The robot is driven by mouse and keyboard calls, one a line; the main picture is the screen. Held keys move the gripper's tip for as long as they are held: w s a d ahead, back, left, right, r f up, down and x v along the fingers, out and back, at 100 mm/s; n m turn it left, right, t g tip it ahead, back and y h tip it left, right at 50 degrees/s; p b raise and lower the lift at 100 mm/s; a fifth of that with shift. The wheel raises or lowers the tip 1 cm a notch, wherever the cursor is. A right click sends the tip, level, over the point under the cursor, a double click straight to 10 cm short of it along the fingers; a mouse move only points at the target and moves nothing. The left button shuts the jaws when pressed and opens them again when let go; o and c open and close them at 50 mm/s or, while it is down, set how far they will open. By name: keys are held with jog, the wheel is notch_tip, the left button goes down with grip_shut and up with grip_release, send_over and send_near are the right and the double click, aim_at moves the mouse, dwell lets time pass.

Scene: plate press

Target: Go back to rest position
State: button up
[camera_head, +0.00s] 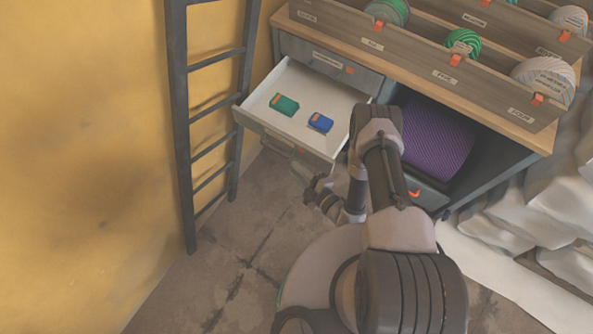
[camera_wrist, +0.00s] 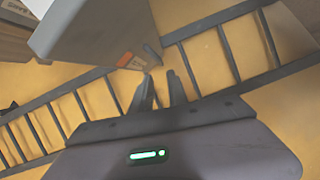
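My gripper (camera_head: 312,190) is low in front of the cabinet, below and just outside the open drawer's front. In the wrist view its two dark fingers (camera_wrist: 160,82) stand a little apart, with nothing visible between them. The drawer (camera_head: 268,118) is pulled out and holds a green item (camera_head: 284,104) and a blue item (camera_head: 320,122). In the wrist view a grey drawer-like panel (camera_wrist: 85,30) with an orange-marked label (camera_wrist: 130,60) lies beyond the fingertips. I cannot tell whether the fingers touch its handle.
A dark ladder (camera_head: 178,110) leans by the yellow wall (camera_head: 80,130) at left. Yarn bins (camera_head: 400,50) line the cabinet top. A purple roll (camera_head: 432,138) sits in the open bay behind my arm. White sacks (camera_head: 560,190) are at right. Floor is free at lower left.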

jog(key=w+a+r+n+g+y, duration=0.1)
jog(key=w+a+r+n+y, duration=0.2)
jog(key=r, duration=0.4)
jog(key=w+a+r+n+g+y, duration=0.1)
jog(key=w+a+r+n+y, duration=0.1)
jog(key=r+n, duration=0.3)
jog(key=s+a+r+n+g+y, duration=0.1)
jog(key=s+a+r+n+g, duration=0.1)
jog(key=r+n+g, duration=0.5)
jog(key=s+a+r+n+g+y, duration=0.15)
jog(key=r+n, duration=0.35)
jog(key=r, duration=0.6)
jog(key=s+r+n+g+h, duration=0.4)
jog(key=s+r+n, duration=0.45)
jog(key=n, duration=0.35)
jog(key=s+d+r+n+t+h, duration=0.4)
jog(key=d+r+n+h, duration=0.1)
jog(key=d+n, duration=0.3)
jog(key=s+d+r+n+t+h, duration=0.4)
jog(key=d+r+n+h, duration=0.1)
jog(key=d+n, duration=0.3)
jog(key=shift+s+n, duration=0.3)
jog(key=shift+n, duration=0.2)
jog(key=shift+d+h, duration=0.1)
jog(key=shift+h, duration=0.15)
